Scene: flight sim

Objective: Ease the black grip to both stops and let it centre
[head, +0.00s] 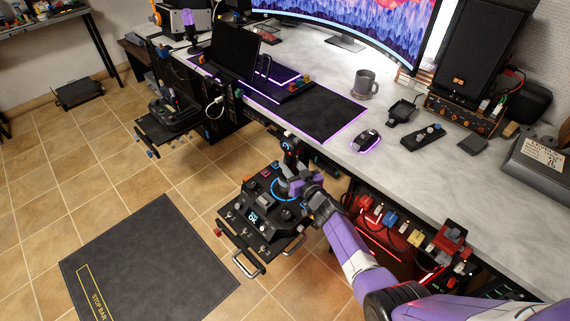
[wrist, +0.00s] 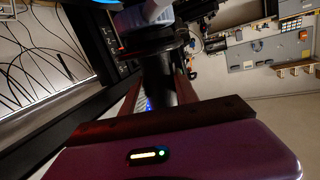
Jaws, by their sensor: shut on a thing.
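The black grip (head: 290,148) stands up from a dark control box (head: 262,222) mounted at the front edge of the desk. Its top, with small coloured buttons, shows above my gripper (head: 297,185). My gripper is shut on the grip's shaft, and its purple wrist hides the lower part. A blue ring glows on the box around the stick's base. In the wrist view a black shaft (wrist: 157,80) runs up from my gripper's dark red jaw edge; the fingertips are not clear there. From the pictures I cannot tell how far the grip is tilted.
A second stick unit (head: 168,112) sits at the left of the desk. A mug (head: 364,84), a lit mouse (head: 366,140) and a desk mat (head: 325,110) lie on the desk. Coloured switch boxes (head: 400,222) line the desk front on the right. A dark floor mat (head: 150,260) lies clear at left.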

